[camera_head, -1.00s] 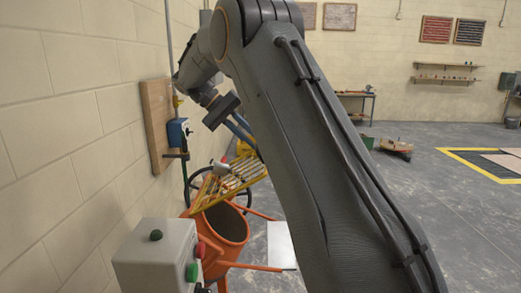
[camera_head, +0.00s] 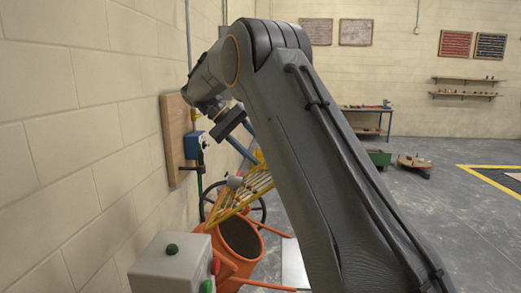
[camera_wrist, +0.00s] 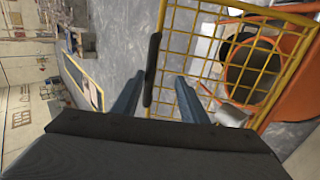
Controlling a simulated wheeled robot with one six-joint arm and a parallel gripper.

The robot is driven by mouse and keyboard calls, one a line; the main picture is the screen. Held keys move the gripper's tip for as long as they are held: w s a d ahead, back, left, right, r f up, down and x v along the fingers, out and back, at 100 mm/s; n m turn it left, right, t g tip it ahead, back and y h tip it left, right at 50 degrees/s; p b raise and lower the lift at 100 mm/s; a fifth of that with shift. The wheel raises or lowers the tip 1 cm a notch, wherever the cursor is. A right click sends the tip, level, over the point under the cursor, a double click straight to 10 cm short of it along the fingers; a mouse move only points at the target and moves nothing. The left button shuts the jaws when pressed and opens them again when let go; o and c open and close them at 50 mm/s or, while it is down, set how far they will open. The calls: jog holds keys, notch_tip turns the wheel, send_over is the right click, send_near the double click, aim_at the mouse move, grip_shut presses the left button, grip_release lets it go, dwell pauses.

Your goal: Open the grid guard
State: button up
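The yellow grid guard (camera_head: 245,193) is tilted up over the round mouth of an orange tub (camera_head: 222,245) in the head view. In the wrist view the guard (camera_wrist: 205,50) fills the upper right, with the tub (camera_wrist: 300,75) behind and beside it. A black bar handle (camera_wrist: 152,68) runs along the guard's left edge. My gripper (camera_wrist: 160,77) is open, its two blue fingers apart, with the handle showing between them near the left finger. I cannot tell whether a finger touches it. In the head view my arm hides part of the guard's right side.
A grey control box (camera_head: 172,262) with green and red buttons stands in front of the tub. A blue box (camera_head: 195,145) hangs on a wooden board (camera_head: 175,130) on the left wall. A dark wheel (camera_head: 214,200) is behind the tub.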

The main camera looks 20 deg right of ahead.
jog(key=shift+d+r, duration=0.1)
jog(key=shift+d, duration=0.05)
dwell(0.5)
jog(key=b+v, duration=0.2)
jog(key=v, duration=0.5)
jog(key=shift+r+b, duration=0.3)
jog(key=shift+b, duration=0.1)
